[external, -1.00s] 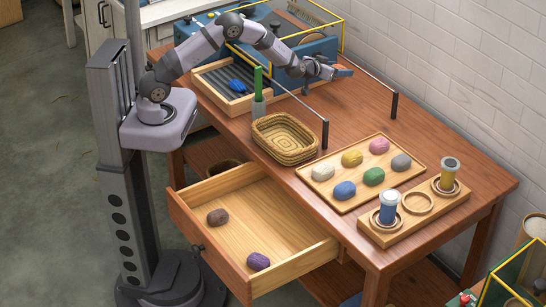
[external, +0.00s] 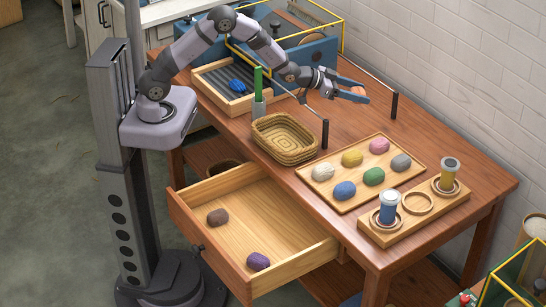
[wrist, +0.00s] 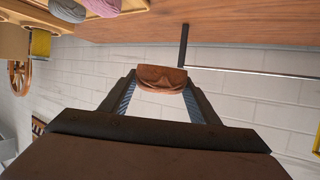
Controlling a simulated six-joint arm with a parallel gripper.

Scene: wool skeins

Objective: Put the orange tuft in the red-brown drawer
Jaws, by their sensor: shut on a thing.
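My gripper (external: 354,95) is shut on the orange tuft (external: 358,90) and holds it above the back right part of the table. In the wrist view the tuft (wrist: 161,78) sits between the two fingertips and looks brownish orange. The red-brown drawer (external: 207,246) is pulled open at the front of the table, far to the lower left of my gripper. Inside it, apart from each other, lie a brown tuft (external: 217,217) and a purple tuft (external: 258,261).
An empty wicker basket (external: 285,139) and a thin rail on dark posts (external: 325,134) stand between my gripper and the drawer. A wooden tray (external: 345,207) holds several coloured tufts. A rack (external: 385,237) holds two jars. A grooved tray (external: 226,104) holds a blue item.

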